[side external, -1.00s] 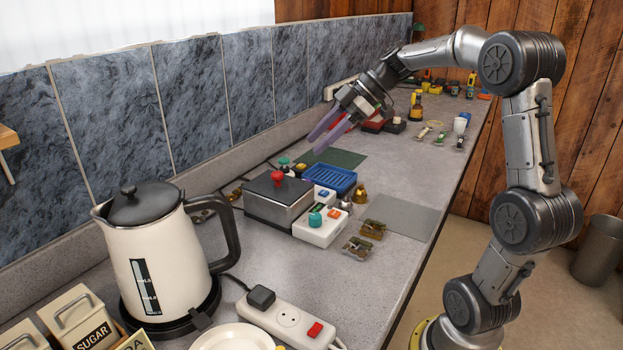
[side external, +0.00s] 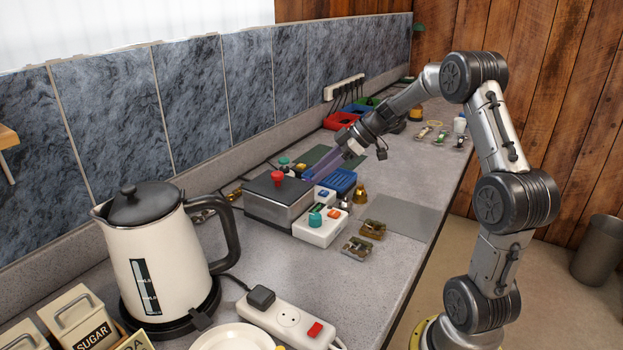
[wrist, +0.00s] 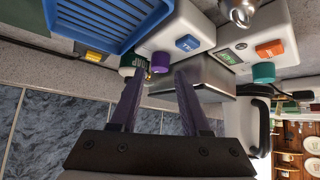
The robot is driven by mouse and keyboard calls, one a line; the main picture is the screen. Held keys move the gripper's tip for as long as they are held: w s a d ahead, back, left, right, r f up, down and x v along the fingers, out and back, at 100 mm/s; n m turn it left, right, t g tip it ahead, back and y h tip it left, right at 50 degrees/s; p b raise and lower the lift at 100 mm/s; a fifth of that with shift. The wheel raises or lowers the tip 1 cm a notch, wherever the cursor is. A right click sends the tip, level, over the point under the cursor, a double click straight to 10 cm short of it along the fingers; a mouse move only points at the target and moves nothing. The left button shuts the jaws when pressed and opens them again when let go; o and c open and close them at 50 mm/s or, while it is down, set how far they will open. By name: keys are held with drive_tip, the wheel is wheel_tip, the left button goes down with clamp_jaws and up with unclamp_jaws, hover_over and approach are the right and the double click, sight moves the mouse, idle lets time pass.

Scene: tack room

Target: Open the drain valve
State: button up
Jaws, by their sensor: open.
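No part is plainly labelled as the drain valve. Small brass fittings (side external: 235,193) show at the wall behind the grey metal box (side external: 275,204); which is the drain valve I cannot tell. My gripper (side external: 315,170) is open and empty, its purple fingers pointing down toward the counter beside the grey box and blue tray (side external: 341,181). In the wrist view, my gripper (wrist: 155,76) has its fingertips apart; a small green-and-black part (wrist: 131,64) and a purple knob (wrist: 161,62) appear near and between them. The grey box (wrist: 207,76) lies just right of the fingers.
A white box (side external: 320,229) with a teal knob stands in front of the grey box, which carries a red knob (side external: 278,176). A kettle (side external: 160,250) and power strip (side external: 288,320) stand nearer. The tiled wall (side external: 185,90) bounds the back. A grey mat (side external: 400,215) is bare.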

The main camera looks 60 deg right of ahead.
drive_tip(key=shift+x, duration=1.75)
clamp_jaws()
